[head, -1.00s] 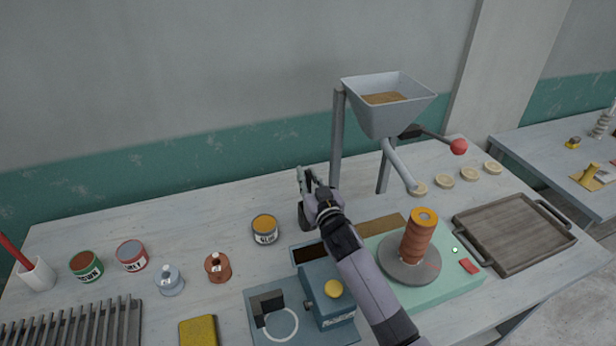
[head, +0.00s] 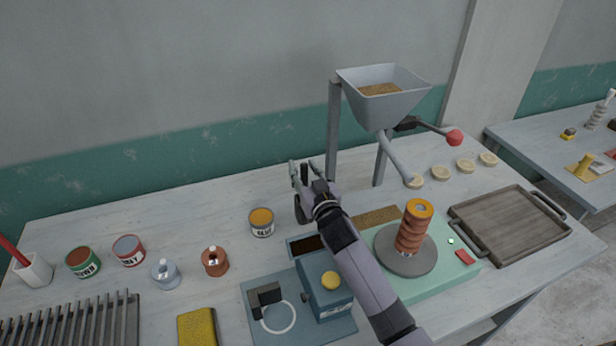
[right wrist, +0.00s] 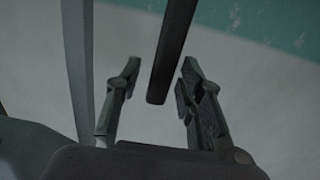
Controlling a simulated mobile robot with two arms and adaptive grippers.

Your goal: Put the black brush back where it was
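My right gripper (head: 303,170) is above the back of the workbench, left of the hopper's post, in the head view. Its two fingers stand apart. In the right wrist view my right gripper (right wrist: 160,72) is open. A dark bar (right wrist: 172,55) with a blunt end reaches down from the top edge to between the fingertips, with gaps on both sides. It may be the black brush's handle, but I cannot tell for sure. I do not make out a whole black brush in the head view; my gripper and arm hide part of the bench. My left gripper is not in view.
The grey hopper (head: 384,100) stands just right of my gripper. A glue tin (head: 261,222) is to its left. A blue press (head: 325,290) and a turntable (head: 406,250) with a stacked clay piece flank my forearm. A wooden tray (head: 508,228) lies at right.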

